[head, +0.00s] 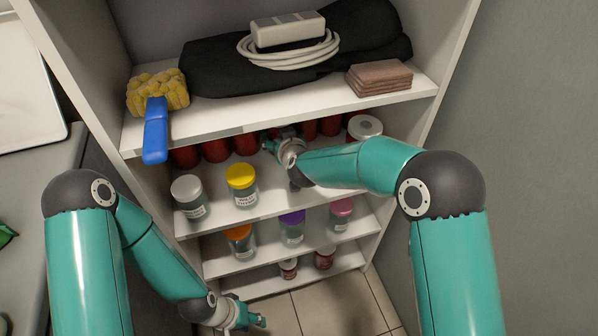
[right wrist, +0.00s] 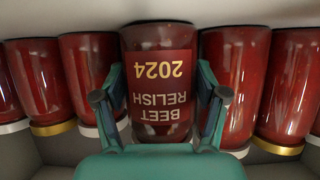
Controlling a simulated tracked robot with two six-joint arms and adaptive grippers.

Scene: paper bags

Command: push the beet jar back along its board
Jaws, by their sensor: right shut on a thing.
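The beet jar (right wrist: 158,75) is dark red with a label reading "BEET RELISH 2024", upside down in the right wrist view. It stands in a row of similar red jars on the upper jar board (head: 267,205). My right gripper (right wrist: 157,112) is shut on the beet jar, one finger on each side. In the head view my right gripper (head: 277,142) reaches in under the shelf above and mostly hides this jar. My left gripper (head: 243,316) hangs low before the cabinet, away from the jars; its finger opening is unclear.
Red neighbour jars (right wrist: 234,85) (right wrist: 90,80) stand close on both sides. A yellow-lidded jar (head: 242,185) and a white-lidded jar (head: 189,197) stand nearer the front.

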